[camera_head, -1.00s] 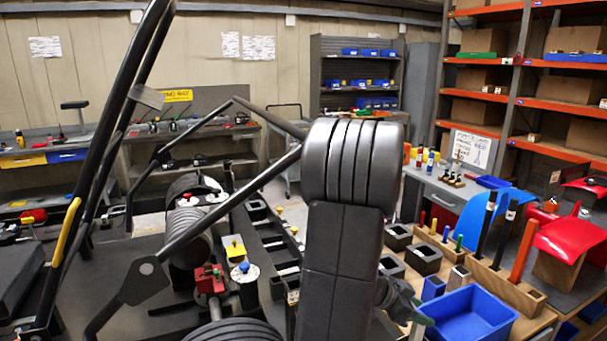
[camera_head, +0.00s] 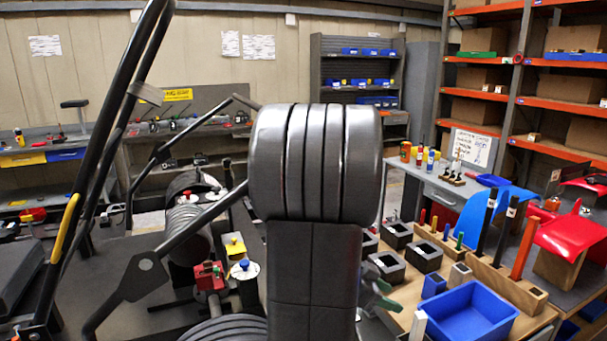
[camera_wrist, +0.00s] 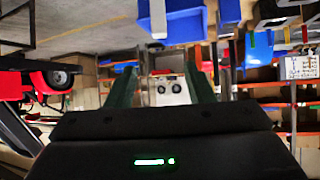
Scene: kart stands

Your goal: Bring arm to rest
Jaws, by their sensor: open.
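My gripper (camera_wrist: 162,88) shows in the wrist view with its two green fingers apart and nothing between them. In the head view, my dark arm link and its ribbed grey joint stand upright in the middle of the picture. Greenish parts of my gripper (camera_head: 376,297) show just right of that link, above the wooden bench; the rest is hidden behind the arm.
A blue tray (camera_head: 468,313) and a wooden holder (camera_head: 508,287) with upright handles are to the right. A black tubular kart frame (camera_head: 141,277) is at left. A red block (camera_head: 208,274) sits by it. Orange shelving (camera_head: 478,95) stands behind at right.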

